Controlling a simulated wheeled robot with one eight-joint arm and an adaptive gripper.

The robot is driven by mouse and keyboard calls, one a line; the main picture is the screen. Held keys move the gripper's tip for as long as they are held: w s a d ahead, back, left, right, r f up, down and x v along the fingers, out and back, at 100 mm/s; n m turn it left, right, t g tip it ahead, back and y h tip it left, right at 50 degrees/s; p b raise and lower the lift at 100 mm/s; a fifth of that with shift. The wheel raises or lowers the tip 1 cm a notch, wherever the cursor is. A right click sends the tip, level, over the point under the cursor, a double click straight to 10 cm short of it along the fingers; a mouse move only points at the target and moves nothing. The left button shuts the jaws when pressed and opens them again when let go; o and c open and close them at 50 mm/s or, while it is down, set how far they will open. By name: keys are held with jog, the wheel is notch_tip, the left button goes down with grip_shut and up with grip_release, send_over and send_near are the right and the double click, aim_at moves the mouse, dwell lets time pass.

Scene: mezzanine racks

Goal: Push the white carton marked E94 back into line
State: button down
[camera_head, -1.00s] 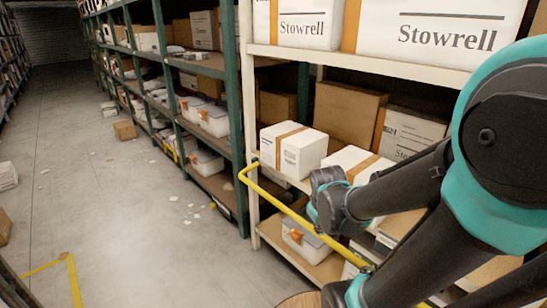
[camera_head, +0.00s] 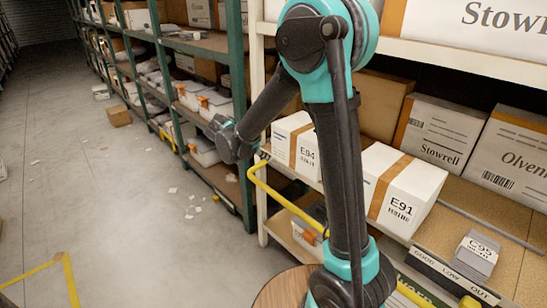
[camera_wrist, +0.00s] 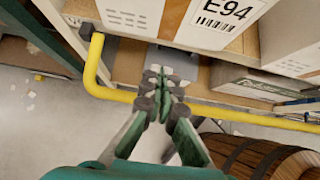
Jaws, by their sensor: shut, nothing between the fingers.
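The white carton marked E94 (camera_head: 282,136) stands on the middle shelf of the cream rack, with a tan strip down it. My arm hides part of its right side in the head view. In the wrist view the carton (camera_wrist: 185,17) fills the top, its E94 label upright. My gripper (camera_wrist: 168,80) is shut and empty, apart from the carton and below it in the picture, over the yellow rail. The fingers are hard to make out in the head view. A white carton marked E91 (camera_head: 418,190) stands to the right of E94.
A yellow rail (camera_head: 275,197) runs along the rack front; it also crosses the wrist view (camera_wrist: 225,113). A round wooden top (camera_head: 284,289) is below my arm. A small grey E95 box (camera_head: 478,252) sits at right. The aisle floor (camera_head: 110,210) at left is mostly clear.

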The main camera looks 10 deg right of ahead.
aim_at(295, 155)
jog(key=shift+w+d+r+x, duration=0.2)
jog(key=shift+d+r+x, duration=0.15)
jog(key=shift+x, duration=1.65)
jog(key=shift+w+d+r+x, duration=0.25)
jog(key=shift+r+x, duration=0.1)
jog(key=shift+x, duration=1.6)
jog(key=shift+w+d+r+x, duration=0.1)
jog(key=shift+d+r+x, duration=0.25)
jog(key=shift+x, duration=1.65)
jog(key=shift+w+d, duration=0.8)
jog(key=shift+d, duration=0.25)
jog(key=shift+w+d, duration=0.8)
jog(key=shift+d, duration=0.2)
